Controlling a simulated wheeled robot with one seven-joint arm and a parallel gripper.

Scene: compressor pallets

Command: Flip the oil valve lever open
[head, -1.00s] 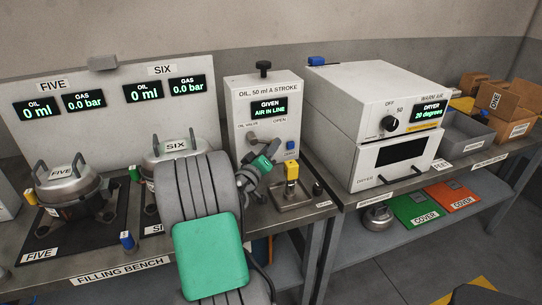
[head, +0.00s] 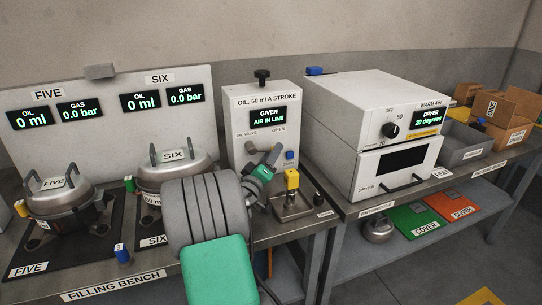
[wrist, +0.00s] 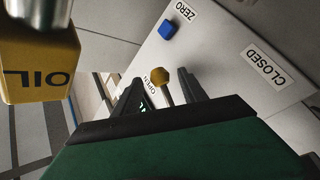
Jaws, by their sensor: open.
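The oil valve is on the front of the white oil unit (head: 262,98), whose display reads GIVEN, AIR IN LINE. In the wrist view the lever's yellow-brown knob (wrist: 159,77) shows on a thin stem between my gripper's two dark fingers, close to a partly hidden small label that seems to read OPEN. The CLOSED label (wrist: 266,66) lies to the right. My gripper (wrist: 158,92) is open, with the fingers apart on either side of the lever; contact cannot be told. In the head view my gripper (head: 273,156) is close to the unit's front and hides part of it.
A blue ZERO button (wrist: 167,30) sits near the lever. A yellow block marked OIL (wrist: 38,68) is close at left in the wrist view; in the head view a yellow block (head: 292,180) stands in front of the unit. The dryer (head: 396,168) is to the right.

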